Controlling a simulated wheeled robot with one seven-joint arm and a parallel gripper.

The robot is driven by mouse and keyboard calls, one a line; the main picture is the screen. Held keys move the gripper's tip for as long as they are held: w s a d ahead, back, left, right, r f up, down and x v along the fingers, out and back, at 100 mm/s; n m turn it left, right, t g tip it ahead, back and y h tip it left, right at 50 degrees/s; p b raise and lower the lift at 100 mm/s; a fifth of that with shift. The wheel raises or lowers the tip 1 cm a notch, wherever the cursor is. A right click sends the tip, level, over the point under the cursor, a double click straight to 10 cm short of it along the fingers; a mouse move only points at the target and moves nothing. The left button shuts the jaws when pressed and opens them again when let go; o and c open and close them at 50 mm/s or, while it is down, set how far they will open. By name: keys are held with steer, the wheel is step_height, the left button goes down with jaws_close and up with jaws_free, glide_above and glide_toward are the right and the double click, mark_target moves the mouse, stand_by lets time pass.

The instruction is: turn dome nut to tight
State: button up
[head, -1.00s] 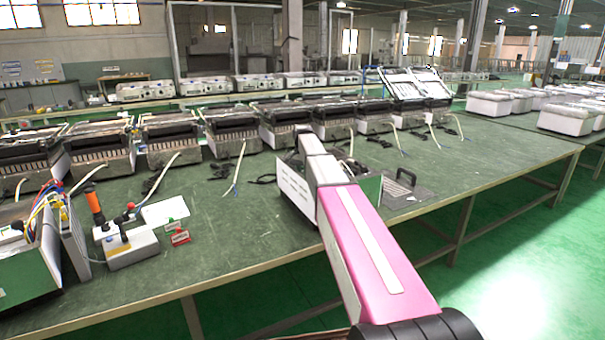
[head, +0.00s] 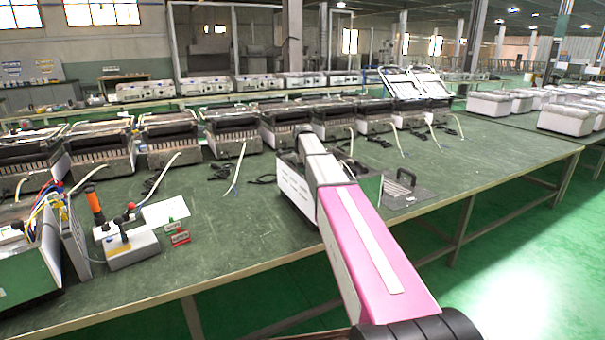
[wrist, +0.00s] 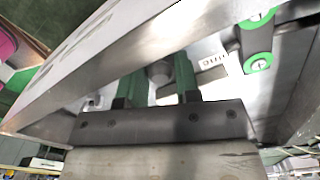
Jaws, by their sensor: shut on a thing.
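In the wrist view, my gripper (wrist: 160,80) has two green fingers inside a metal housing (wrist: 95,62). A rounded grey piece, which looks like the dome nut (wrist: 159,72), sits between the fingertips. The fingers are shut on it, one on each side. How tight the nut is cannot be seen. In the head view, my pink and grey arm reaches over the bench to a pale vented unit (head: 292,188) with a green side. My arm hides the gripper and nut there.
The housing's walls leave little room. The green bench (head: 240,235) holds a test box (head: 130,248) at left and a row of heaters behind.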

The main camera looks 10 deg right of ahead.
steer(key=shift+m, duration=0.8)
steer(key=o, duration=0.9)
step_height(320, 180, up, 11)
steer(key=shift+f, duration=0.1)
